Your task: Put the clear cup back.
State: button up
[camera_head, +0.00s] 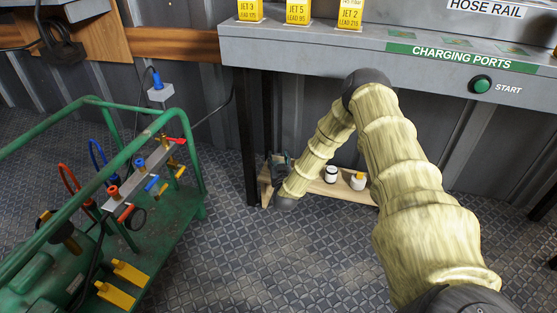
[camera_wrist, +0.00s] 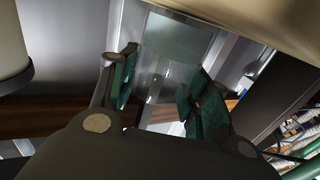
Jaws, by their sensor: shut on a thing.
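The clear cup (camera_wrist: 168,68) shows between my fingers in the wrist view, see-through and tilted in the picture. My gripper (camera_wrist: 165,92) has its green-padded fingers on either side of the cup and is shut on it. In the head view my gripper (camera_head: 278,164) is a small dark shape at the left end of a low wooden shelf (camera_head: 316,187), under the grey bench. The cup cannot be made out there. I cannot tell whether the cup's base touches the shelf.
A white container with a dark lid (camera_head: 331,174) and a white bottle with a yellow cap (camera_head: 357,181) stand on the shelf, right of my gripper. A black bench leg (camera_head: 249,140) is close on the left. A green machine frame (camera_head: 150,225) stands further left. Patterned floor lies clear in front.

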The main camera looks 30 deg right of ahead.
jog(key=o, duration=1)
jog(key=shift+f, duration=0.1)
jog(key=shift+o, duration=0.6)
